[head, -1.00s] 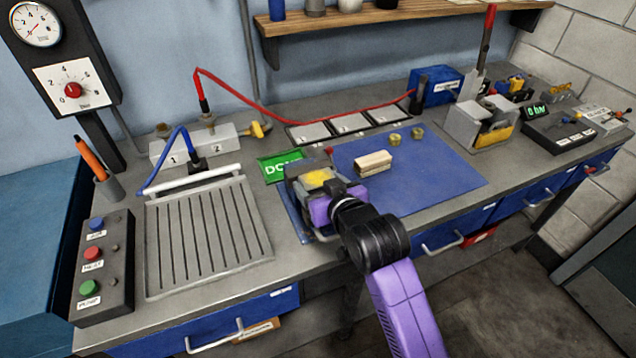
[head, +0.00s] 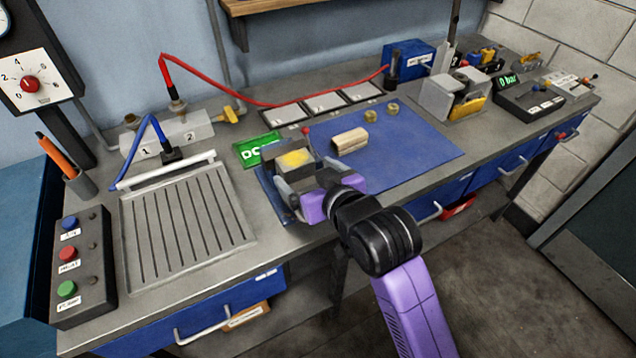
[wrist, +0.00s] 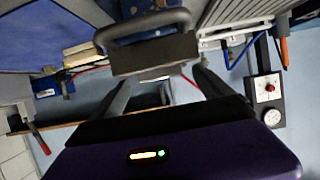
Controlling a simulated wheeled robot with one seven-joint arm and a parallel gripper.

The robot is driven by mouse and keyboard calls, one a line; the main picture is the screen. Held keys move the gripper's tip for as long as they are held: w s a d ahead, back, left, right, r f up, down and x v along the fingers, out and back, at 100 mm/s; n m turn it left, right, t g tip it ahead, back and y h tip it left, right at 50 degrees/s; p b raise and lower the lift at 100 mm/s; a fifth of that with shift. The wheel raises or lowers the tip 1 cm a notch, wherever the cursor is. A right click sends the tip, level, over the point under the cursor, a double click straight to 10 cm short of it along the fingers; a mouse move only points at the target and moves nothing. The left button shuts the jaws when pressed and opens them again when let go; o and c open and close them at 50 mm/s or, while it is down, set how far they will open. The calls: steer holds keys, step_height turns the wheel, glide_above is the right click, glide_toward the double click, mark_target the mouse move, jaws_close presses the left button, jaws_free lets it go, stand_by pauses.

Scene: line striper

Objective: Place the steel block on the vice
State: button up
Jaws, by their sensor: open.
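My gripper (head: 310,176) is open above the left end of the blue mat, and its fingers partly hide what lies there. In the wrist view a dark grey block, seemingly the steel block (wrist: 155,55), lies just past my open fingertips (wrist: 160,80), with nothing clearly gripped. I cannot tell exactly how the block and the vice touch. A curved grey bar (wrist: 140,24) shows beside the block.
A pale block (head: 350,141) and two small brass pieces stand on the blue mat (head: 415,155). A slotted tray (head: 187,220) is to the left. The mat's right part is clear.

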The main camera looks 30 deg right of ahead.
steer(key=v, duration=0.5)
steer(key=shift+s+r, duration=0.15)
steer(key=shift+s, duration=0.15)
steer(key=s+f, duration=0.5)
steer(key=s, duration=0.7)
steer(key=s+f, duration=0.4)
steer(key=s, duration=0.7)
steer(key=s+r+t, duration=0.1)
steer(key=s+r, duration=0.2)
steer(key=s, duration=0.6)
steer(key=shift+s, duration=0.3)
